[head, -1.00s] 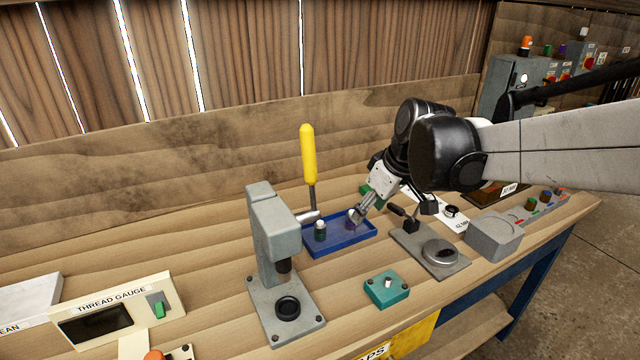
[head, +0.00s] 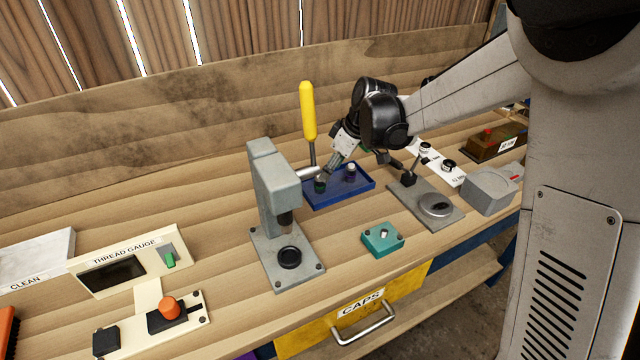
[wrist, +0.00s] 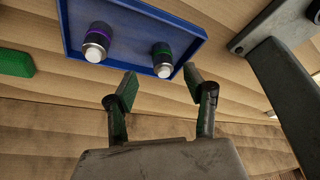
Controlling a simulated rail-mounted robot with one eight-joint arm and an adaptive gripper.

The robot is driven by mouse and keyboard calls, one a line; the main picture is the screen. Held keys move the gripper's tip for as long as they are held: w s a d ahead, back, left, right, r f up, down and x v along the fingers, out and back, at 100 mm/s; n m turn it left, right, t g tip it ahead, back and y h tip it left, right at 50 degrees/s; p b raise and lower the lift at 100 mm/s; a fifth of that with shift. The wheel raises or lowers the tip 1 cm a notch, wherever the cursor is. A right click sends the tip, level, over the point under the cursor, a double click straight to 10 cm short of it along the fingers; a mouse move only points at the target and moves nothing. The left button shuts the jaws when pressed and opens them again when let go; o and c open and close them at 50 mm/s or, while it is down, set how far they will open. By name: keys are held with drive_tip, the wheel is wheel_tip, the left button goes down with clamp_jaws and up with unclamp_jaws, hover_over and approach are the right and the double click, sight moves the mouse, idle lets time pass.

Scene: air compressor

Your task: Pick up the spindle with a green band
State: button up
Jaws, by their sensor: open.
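The spindle with a green band (wrist: 162,60) stands in the blue tray (wrist: 185,22), near its edge in the wrist view. In the head view the green-banded spindle (head: 320,186) is at the tray's left end, partly covered by my gripper (head: 326,175). In the wrist view my gripper (wrist: 160,82) is open, its two green-padded fingertips apart and empty. The spindle shows just beyond the gap between them. A second spindle with a purple band (wrist: 97,42) stands in the same tray, outside the fingers on the left.
A grey press (head: 275,205) with a yellow-handled lever (head: 308,112) stands left of the tray. A grey plate fixture (head: 428,203) is to its right and a teal block (head: 383,239) in front. The wooden backboard (head: 200,150) rises behind.

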sight(320, 181)
drive_tip(key=shift+a+p+x, duration=0.15)
drive_tip(key=shift+a+x, duration=0.05)
drive_tip(key=shift+x, duration=1.55)
drive_tip(key=shift+a+p+x, duration=0.15)
drive_tip(key=shift+a+x, duration=0.05)
drive_tip(key=shift+x, duration=1.55)
drive_tip(key=shift+r, duration=0.15)
drive_tip(key=shift+c, duration=0.4)
clamp_jaws()
